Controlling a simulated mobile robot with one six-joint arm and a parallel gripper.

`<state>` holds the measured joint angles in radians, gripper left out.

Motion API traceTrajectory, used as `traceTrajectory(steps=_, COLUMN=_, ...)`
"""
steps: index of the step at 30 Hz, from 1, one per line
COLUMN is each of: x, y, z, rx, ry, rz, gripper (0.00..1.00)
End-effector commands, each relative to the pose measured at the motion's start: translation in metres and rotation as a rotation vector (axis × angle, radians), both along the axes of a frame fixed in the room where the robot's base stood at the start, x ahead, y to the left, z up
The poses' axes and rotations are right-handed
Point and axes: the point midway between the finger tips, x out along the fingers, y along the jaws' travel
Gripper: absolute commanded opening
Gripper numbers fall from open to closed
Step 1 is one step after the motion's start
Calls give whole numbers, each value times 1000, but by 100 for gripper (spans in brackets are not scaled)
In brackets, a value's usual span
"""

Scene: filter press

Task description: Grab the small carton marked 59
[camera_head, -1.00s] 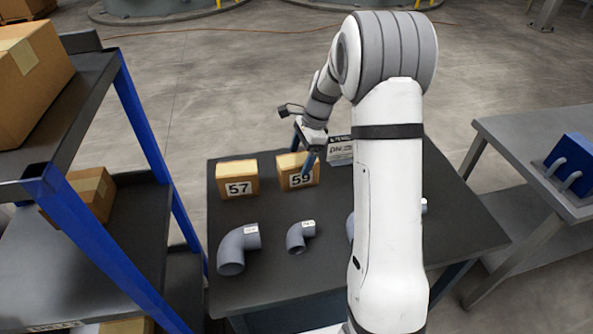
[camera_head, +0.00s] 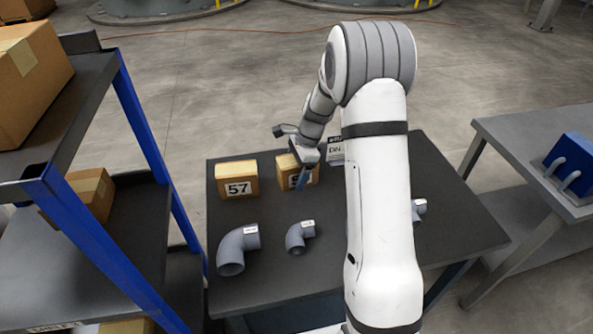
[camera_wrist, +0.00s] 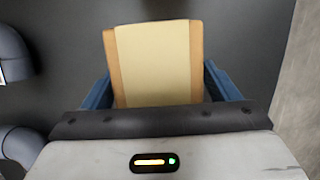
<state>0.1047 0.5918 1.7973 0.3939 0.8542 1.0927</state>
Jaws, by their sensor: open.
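The small carton marked 59 (camera_head: 286,166) stands on the dark table (camera_head: 240,290), right of a carton marked 57 (camera_head: 237,181). My gripper partly covers its front and number in the head view. In the wrist view a carton top with a pale tape band (camera_wrist: 152,65) lies between the two blue fingers. My gripper (camera_wrist: 160,88) is open, with one finger on each side of that carton; small gaps seem to show beside it. My gripper (camera_head: 303,172) also shows in the head view, over the carton's right part.
Grey pipe elbows (camera_head: 238,250) (camera_head: 299,238) lie in front of the cartons. A blue-post shelf (camera_head: 115,240) is at left, a grey bench (camera_head: 535,150) at right.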

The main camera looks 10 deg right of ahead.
Motion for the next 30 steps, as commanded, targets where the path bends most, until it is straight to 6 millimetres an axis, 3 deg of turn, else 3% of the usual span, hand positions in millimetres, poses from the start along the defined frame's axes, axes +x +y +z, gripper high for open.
traceTrajectory(steps=2, x=0, y=0, z=-2, rx=0, ry=1, rz=0, gripper=82)
traceTrajectory(steps=24, x=0, y=1, z=-1, rx=0, ry=1, rz=1, gripper=21)
traceTrajectory(steps=30, x=0, y=1, z=0, rx=0, ry=-1, rz=2, gripper=21)
